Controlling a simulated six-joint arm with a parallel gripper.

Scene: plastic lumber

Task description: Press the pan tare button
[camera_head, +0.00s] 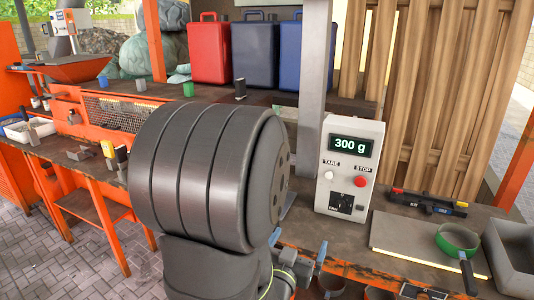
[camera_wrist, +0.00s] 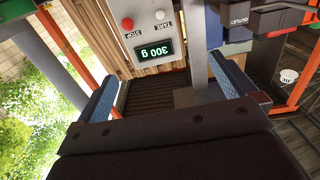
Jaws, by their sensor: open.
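A light grey control box (camera_head: 348,200) stands upright on the bench, right of my arm in the head view. Its display (camera_head: 350,146) reads 300 g. The white TARE button (camera_head: 329,175) is at the left below the display, and the red STOP button (camera_head: 360,181) is at the right. In the wrist view the box appears upside down, with the white button (camera_wrist: 160,14) and red button (camera_wrist: 127,22) near the top edge. My gripper (camera_wrist: 161,70) is open and empty, its blue fingers apart, with the box ahead beyond them. In the head view my arm largely hides it.
A black knob (camera_head: 341,202) is low on the box. A grey board (camera_head: 415,243), a green pan (camera_head: 457,241) and a level-like bar (camera_head: 428,202) lie to its right. A grey post (camera_head: 313,110) rises behind. Red and blue canisters (camera_head: 255,55) stand on the back shelf.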

